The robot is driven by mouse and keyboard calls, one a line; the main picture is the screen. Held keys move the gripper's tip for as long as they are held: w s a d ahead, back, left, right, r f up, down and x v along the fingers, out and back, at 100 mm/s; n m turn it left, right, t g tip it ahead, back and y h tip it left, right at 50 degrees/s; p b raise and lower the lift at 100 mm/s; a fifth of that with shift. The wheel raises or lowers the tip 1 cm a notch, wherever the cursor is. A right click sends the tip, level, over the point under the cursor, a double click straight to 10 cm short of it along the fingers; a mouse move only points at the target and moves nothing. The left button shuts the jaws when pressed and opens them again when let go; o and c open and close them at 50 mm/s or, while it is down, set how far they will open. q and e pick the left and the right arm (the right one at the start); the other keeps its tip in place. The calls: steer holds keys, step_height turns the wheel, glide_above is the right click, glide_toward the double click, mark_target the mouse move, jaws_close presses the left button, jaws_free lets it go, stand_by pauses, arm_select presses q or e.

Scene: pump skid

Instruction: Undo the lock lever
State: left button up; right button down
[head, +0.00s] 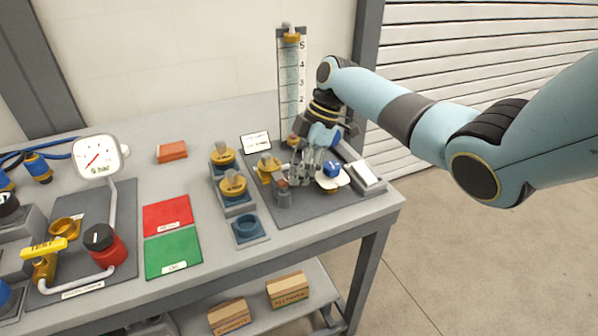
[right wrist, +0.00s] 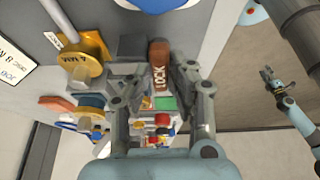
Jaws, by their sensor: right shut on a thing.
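The lock lever (right wrist: 159,66), a red-brown handle marked LOCK, stands between the fingers of my right gripper (right wrist: 158,82) in the right wrist view. The fingers are shut on it. In the head view my right gripper (head: 303,178) reaches down over the grey plate at the right end of the bench, and its fingers largely hide the lever. My left gripper (right wrist: 268,74) shows small at the right of the right wrist view, away from the lever. Its fingers look apart and empty.
Yellow-capped fittings (head: 234,184) stand close left of my right gripper. A level gauge (head: 291,80) rises behind it, and a white-topped block (head: 366,177) is to its right. Red (head: 168,215) and green (head: 173,254) mats lie further left. Open floor is right of the bench.

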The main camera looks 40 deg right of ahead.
steer(key=c, duration=1.2)
jaws_free()
steer(key=v, duration=1.2)
